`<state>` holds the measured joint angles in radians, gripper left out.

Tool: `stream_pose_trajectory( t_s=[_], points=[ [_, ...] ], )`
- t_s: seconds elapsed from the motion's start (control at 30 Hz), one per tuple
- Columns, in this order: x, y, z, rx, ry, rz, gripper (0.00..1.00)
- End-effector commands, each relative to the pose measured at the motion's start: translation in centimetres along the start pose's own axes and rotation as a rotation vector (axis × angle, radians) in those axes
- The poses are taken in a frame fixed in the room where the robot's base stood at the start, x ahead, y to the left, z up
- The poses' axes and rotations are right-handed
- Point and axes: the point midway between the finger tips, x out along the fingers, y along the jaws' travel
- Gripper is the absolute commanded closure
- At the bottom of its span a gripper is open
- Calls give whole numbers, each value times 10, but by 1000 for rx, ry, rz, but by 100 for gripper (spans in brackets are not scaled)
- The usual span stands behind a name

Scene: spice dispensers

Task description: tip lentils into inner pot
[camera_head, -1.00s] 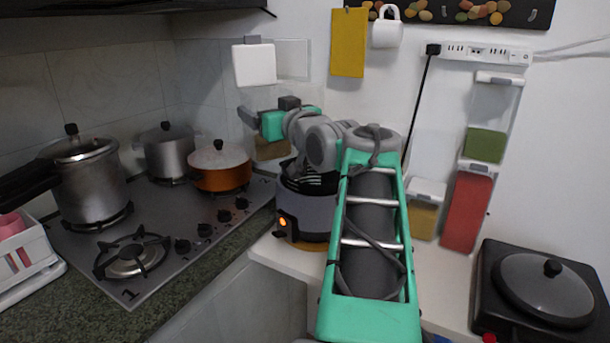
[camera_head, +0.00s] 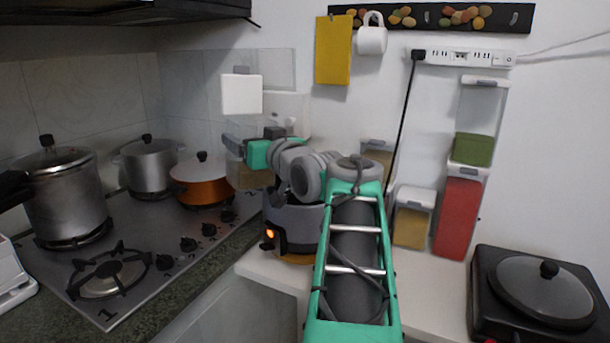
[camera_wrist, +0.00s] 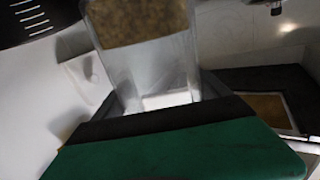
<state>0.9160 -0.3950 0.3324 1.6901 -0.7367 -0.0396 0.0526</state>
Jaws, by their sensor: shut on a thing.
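My gripper (camera_head: 245,150) is shut on a clear container with brown lentils (camera_head: 248,176) in its lower part and a white lid-like square (camera_head: 242,93) above. The container looks roughly upright. In the wrist view its clear wall (camera_wrist: 150,72) rises behind the green-and-black gripper part (camera_wrist: 170,140), with the lentils (camera_wrist: 135,18) at the top of the picture. The grey cooker (camera_head: 297,222) with an orange light stands right of and below the container. My arm hides its opening, so the inner pot is not visible. A white panel (camera_head: 288,110), perhaps its raised lid, shows behind.
A hob (camera_head: 155,235) with a pressure cooker (camera_head: 65,195), a steel pot (camera_head: 150,168) and an orange pan (camera_head: 200,185) is at left. Spice dispensers (camera_head: 410,215) (camera_head: 456,215) line the wall at right. A black hotplate (camera_head: 500,325) stands front right.

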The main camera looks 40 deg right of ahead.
Motion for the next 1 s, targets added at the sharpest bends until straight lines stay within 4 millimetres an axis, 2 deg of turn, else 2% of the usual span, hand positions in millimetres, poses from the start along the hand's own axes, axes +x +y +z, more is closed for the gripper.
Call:
stream_pose_trajectory(
  t_s=[0.07, 1.0],
  points=[
    [0, 3, -4, 37, 1, 1, 78],
    [0, 42, 15, 509, 1, -1, 78]
  ],
)
